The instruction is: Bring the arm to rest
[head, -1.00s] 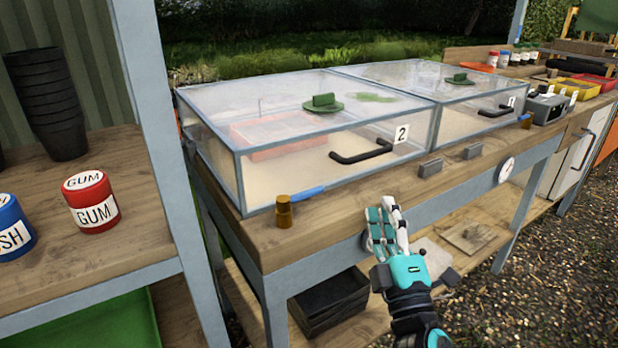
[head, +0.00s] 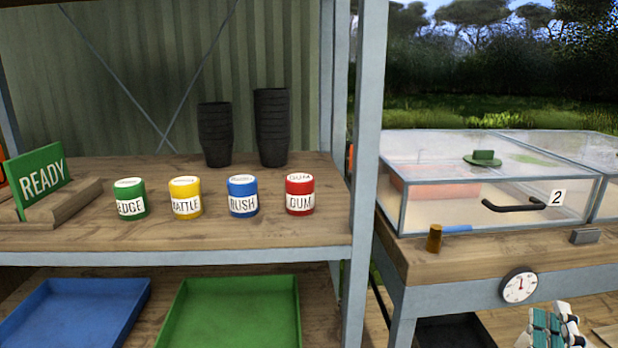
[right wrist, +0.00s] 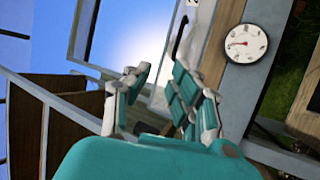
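My right gripper (head: 552,328) shows at the bottom right edge of the head view, with its teal and white fingers in front of the bench, below a round dial. In the right wrist view, its fingers (right wrist: 160,88) stand apart with nothing seen between them, so it is open and empty. Most of the right arm is out of the head view. My left gripper is in neither view.
A shelf (head: 65,232) at left bears green (head: 130,210), yellow (head: 186,208), blue (head: 243,207) and red (head: 300,208) labelled tubs and black pot stacks. A grey post (head: 364,180) divides it from the bench (head: 470,258) with a clear-lidded box and dial (head: 518,287).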

